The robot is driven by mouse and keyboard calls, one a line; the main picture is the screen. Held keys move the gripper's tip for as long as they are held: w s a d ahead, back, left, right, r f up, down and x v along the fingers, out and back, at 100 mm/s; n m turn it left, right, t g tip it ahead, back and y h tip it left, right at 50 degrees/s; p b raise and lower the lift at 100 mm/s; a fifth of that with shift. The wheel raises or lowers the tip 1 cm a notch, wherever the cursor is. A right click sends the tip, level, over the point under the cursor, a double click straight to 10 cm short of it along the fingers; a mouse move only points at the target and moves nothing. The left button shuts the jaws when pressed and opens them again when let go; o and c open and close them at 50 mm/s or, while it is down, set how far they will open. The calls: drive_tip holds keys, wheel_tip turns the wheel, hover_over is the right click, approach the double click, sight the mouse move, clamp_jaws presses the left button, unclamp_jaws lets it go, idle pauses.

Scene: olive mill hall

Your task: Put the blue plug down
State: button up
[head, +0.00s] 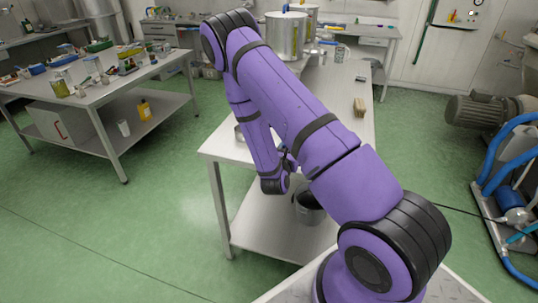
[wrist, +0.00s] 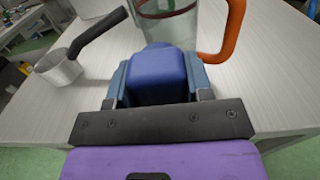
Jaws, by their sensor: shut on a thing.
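In the wrist view the blue plug (wrist: 158,75) sits between the two fingers of my gripper (wrist: 158,84), which is shut on it. The plug is a rounded blue block, and its far end overlaps the view of a clear vessel behind it. I cannot tell whether the plug touches the table. In the head view my purple arm hides the gripper and the plug.
The pale table (wrist: 275,95) is below. A clear vessel (wrist: 178,25) with an orange handle (wrist: 233,30) stands just beyond the plug. A metal pan (wrist: 58,68) with a black handle is at left.

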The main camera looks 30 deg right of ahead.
drive_tip(key=w+a, duration=0.1)
drive_tip(key=w, duration=0.1)
drive_tip(key=w+a, duration=0.3)
drive_tip(key=shift+w+f, duration=0.3)
drive_tip(key=shift+f, duration=0.05)
drive_tip(key=shift+w+a+f, duration=0.15)
drive_tip(key=shift+w+f, duration=0.05)
drive_tip(key=shift+f, duration=0.7)
drive_tip(key=shift+w+a+f, duration=0.1)
drive_tip(key=shift+w+f, duration=0.05)
drive_tip(key=shift+f, duration=0.75)
drive_tip(key=o, duration=1.2)
drive_tip(key=shift+f, duration=0.1)
